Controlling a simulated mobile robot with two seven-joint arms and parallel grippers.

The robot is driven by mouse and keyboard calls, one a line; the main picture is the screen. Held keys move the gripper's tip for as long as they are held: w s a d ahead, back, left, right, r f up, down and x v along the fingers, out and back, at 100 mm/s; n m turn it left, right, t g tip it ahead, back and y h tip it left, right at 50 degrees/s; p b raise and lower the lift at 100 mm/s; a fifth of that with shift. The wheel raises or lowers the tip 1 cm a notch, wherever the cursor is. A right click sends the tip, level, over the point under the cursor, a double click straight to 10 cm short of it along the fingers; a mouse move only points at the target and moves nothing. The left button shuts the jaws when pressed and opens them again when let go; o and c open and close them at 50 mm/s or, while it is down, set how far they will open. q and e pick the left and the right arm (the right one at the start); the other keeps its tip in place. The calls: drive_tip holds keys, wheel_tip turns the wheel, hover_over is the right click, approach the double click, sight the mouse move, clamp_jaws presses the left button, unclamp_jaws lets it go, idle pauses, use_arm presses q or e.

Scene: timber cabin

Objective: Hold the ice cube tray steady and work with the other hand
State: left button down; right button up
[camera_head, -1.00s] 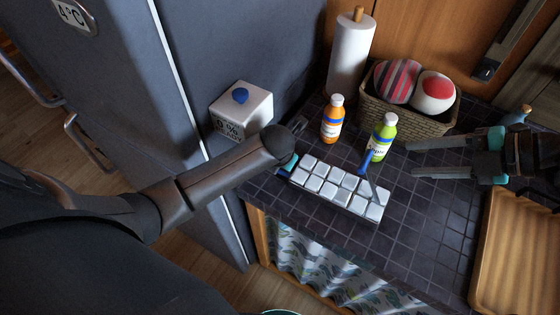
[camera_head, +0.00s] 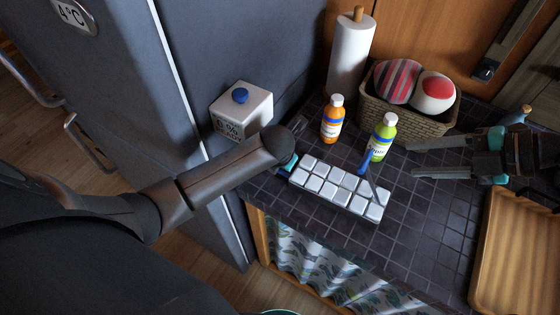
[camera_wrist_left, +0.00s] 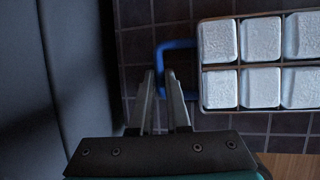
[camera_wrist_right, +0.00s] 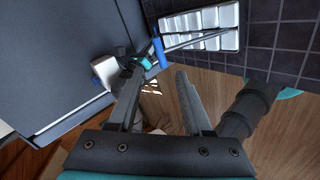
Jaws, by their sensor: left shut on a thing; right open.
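The ice cube tray (camera_head: 318,195), filled with white cubes, lies on the dark tiled counter. It also shows in the left wrist view (camera_wrist_left: 239,110), with a blue handle (camera_wrist_left: 181,43) at its end. My left gripper (camera_wrist_left: 162,76) is shut on that handle; in the head view my arm mostly hides it. A tool with a blue handle (camera_head: 366,160) and thin metal end reaches over the right part of the tray; whether it touches the cubes is unclear. My right gripper (camera_head: 410,158) is open and empty, right of the tool and apart from it.
An orange bottle (camera_head: 333,122) and a green bottle (camera_head: 381,140) stand behind the tray. A wicker basket (camera_head: 405,122) with two balls and a paper roll (camera_head: 350,62) are farther back. A wooden tray (camera_head: 520,250) lies at right. The counter front of my right gripper is clear.

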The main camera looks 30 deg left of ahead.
drive_tip(key=c, duration=0.6)
drive_tip(key=shift+a+r+m, duration=0.1)
drive_tip(key=shift+a+m, duration=0.3)
drive_tip(key=shift+m, duration=0.3)
clamp_jaws()
drive_tip(key=r+m+h, duration=0.1)
drive_tip(key=r+m, duration=0.1)
drive_tip(key=m, duration=1)
hover_over(364, 159)
drive_tip(key=d, duration=0.3)
drive_tip(key=shift+a+f, duration=0.5)
drive_tip(key=shift+f, duration=0.75)
drive_tip(key=shift+a+f, duration=0.5)
drive_tip(key=shift+f, duration=0.8)
drive_tip(key=shift+a+f, duration=0.5)
drive_tip(key=shift+f, duration=0.75)
